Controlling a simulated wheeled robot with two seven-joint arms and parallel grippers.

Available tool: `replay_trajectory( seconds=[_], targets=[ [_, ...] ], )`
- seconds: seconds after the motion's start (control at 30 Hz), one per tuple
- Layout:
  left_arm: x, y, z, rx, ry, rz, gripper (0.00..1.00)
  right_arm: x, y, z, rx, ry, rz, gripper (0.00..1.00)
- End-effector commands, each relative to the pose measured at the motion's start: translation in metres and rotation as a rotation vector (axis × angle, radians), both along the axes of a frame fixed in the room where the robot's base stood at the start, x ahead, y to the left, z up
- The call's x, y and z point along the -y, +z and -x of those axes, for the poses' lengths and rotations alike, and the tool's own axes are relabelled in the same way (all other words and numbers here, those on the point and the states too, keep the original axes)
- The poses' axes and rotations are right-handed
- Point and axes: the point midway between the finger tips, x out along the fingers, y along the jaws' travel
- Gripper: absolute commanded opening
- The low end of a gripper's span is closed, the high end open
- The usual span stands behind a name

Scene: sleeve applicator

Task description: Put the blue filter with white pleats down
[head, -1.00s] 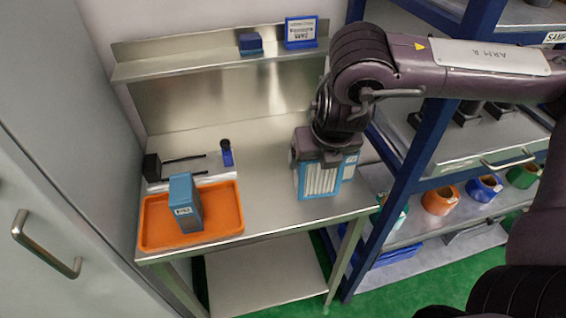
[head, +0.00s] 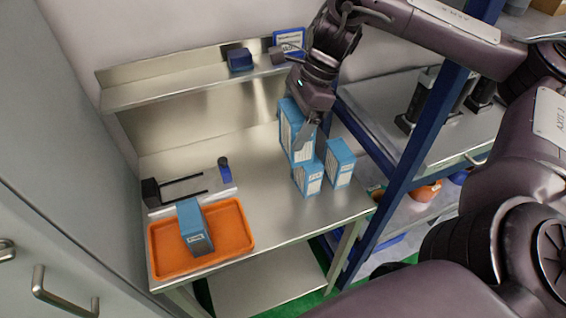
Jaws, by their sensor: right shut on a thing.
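Three blue box-like filters are grouped at the right end of the steel bench. A tall blue filter with a pale face (head: 291,124) is at the jaws of my right gripper (head: 309,138), which is shut on it from above and to the right. A lower blue filter with a pale face (head: 305,179) is just below and in front of it. Another blue filter (head: 341,161) stands to the right on the bench. The pleats are too small to make out clearly, and whether the held filter touches the bench cannot be told. My left gripper is out of view.
An orange tray (head: 245,241) holds a blue box (head: 193,226) at the bench's front left. Behind it are a black two-pronged tool (head: 152,192) and a small blue bottle (head: 224,168). A blue-framed rack (head: 412,145) borders the right. The bench middle (head: 262,165) is bare.

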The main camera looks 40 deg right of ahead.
Motion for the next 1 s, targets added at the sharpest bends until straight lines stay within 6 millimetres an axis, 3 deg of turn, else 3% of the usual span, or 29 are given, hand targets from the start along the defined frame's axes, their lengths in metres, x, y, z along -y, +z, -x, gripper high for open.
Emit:
replay_trajectory(
  seconds=[0.17, 0.5, 0.7, 1.0],
  targets=[
    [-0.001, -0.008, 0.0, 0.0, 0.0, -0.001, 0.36, 0.003, -0.01, 0.001, -0.002, 0.057, -0.001, 0.56],
    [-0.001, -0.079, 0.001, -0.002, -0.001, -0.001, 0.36, 0.003, -0.101, 0.002, -0.003, 0.06, 0.0, 0.56],
    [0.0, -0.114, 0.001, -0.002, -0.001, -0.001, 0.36, 0.003, -0.145, 0.001, -0.001, 0.059, 0.0, 0.56],
    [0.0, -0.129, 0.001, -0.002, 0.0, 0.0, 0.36, 0.003, -0.166, 0.001, 0.0, 0.06, 0.0, 0.56]
  ],
)
